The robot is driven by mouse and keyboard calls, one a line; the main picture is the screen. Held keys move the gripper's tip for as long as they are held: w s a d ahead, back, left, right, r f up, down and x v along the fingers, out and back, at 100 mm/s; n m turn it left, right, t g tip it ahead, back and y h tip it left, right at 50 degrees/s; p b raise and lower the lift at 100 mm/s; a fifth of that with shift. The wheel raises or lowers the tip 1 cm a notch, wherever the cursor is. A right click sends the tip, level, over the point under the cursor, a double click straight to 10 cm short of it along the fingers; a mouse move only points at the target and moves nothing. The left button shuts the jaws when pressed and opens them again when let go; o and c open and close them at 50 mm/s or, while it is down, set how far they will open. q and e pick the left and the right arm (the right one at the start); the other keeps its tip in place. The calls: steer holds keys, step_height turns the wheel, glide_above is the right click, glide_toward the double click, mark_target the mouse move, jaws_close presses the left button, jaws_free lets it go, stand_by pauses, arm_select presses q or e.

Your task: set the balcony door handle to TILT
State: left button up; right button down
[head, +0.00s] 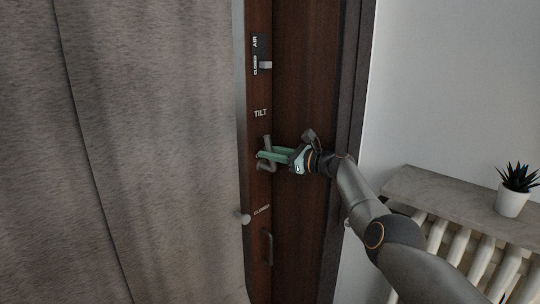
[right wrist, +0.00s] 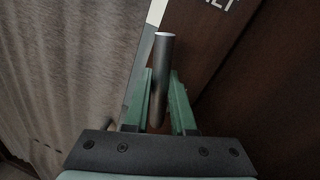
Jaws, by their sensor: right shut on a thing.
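The balcony door handle (head: 267,143) is a grey metal lever on the dark brown door frame, below the white TILT label (head: 261,113) and above the CLOSED label (head: 262,210). My right gripper (head: 261,155) reaches it from the right, with its green fingers across the lever. In the right wrist view the handle (right wrist: 161,75) is a round bar between the two green fingers (right wrist: 160,105), its end pointing up past the fingertips. The TILT label (right wrist: 220,3) is partly cut off at the top there. The fingers hide part of the lever. My left gripper is not in view.
A grey curtain (head: 150,150) hangs close to the handle on the left. An air slider (head: 265,65) is above, a small round knob (head: 245,218) below left, and a pull (head: 268,248) lower down. A radiator shelf (head: 430,190) with a potted plant (head: 511,203) stands at the right.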

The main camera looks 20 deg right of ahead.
steer(key=shift+d, duration=0.1)
stand_by(0.3)
steer(key=c, duration=0.8)
jaws_free()
steer(key=shift+o, duration=0.2)
step_height(320, 180, up, 3)
steer(key=shift+r, duration=0.15)
steer(key=shift+s, duration=0.1)
steer(key=s+a+r+b, duration=0.1)
steer(key=s+a+r, duration=0.4)
steer(key=s+r, duration=0.4)
steer(key=s, duration=0.3)
steer(key=shift+s+a+r, duration=0.2)
steer(key=shift+s+r, duration=0.1)
steer(key=shift+s, duration=0.1)
